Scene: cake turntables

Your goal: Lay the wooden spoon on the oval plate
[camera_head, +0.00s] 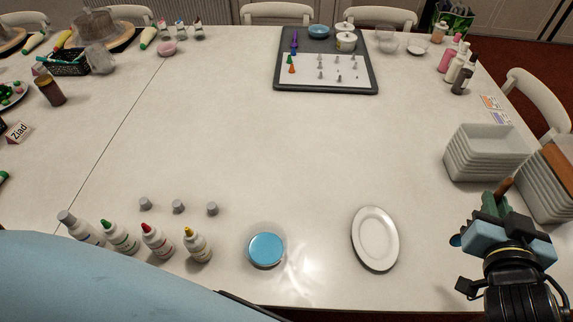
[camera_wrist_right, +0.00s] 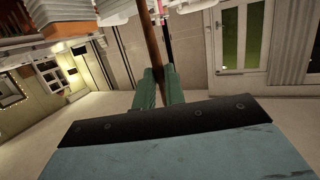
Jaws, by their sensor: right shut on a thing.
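The white oval plate (camera_head: 375,238) lies empty on the table near the front edge, right of centre. My right gripper (camera_head: 496,203) is at the right, beside the plate and apart from it. Its green fingers (camera_wrist_right: 159,88) are shut on the brown handle of the wooden spoon (camera_head: 504,187). In the wrist view the spoon (camera_wrist_right: 153,45) runs up from between the fingers, and its far end is out of the picture. In the head view most of the spoon is hidden by the gripper. My left gripper is not in view.
A blue round dish (camera_head: 266,249) stands left of the plate. Several bottles (camera_head: 158,242) and grey caps (camera_head: 178,206) are at the front left. Stacked white trays (camera_head: 487,150) stand close behind my right gripper. A dark board (camera_head: 367,85) lies at the back. The middle is clear.

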